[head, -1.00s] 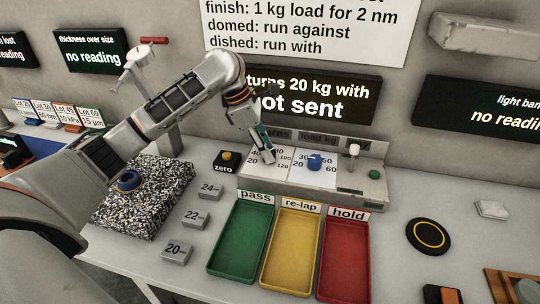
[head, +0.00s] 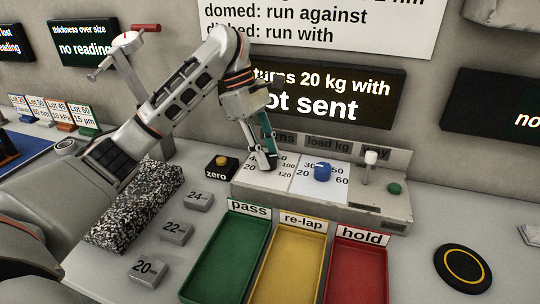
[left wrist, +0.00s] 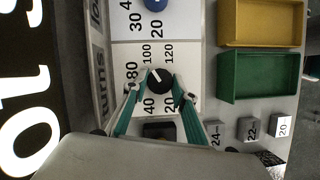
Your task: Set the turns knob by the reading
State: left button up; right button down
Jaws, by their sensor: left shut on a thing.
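My left gripper (head: 264,163) reaches down to the turns dial on the grey control panel (head: 245,193). In the left wrist view its teal-sided fingers are shut on the black turns knob (left wrist: 158,82). The knob's white mark points between 80 and 120, roughly at 100. In the head view the knob is mostly hidden by the fingers. The blue load knob (head: 322,172) sits beside it on its own dial; it also shows in the left wrist view (left wrist: 156,4). The wall display (head: 330,92) reads "turns 20 kg with" and "not sent", partly covered by my arm. My right gripper is out of view.
A small white-topped lever (head: 370,164) and a green button (head: 394,188) are at the panel's right. A zero button box (head: 221,168) stands left. Green (head: 232,262), yellow (head: 293,265) and red (head: 355,275) trays lie in front. Several labelled grey blocks (head: 176,232) stand left of them.

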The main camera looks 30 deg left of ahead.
pick_arm(q)
jog(key=shift+f, duration=0.15)
dwell(0.3)
jog(key=o, duration=1.1)
jog(key=v, duration=1.2)
jog(key=shift+a, duration=0.1)
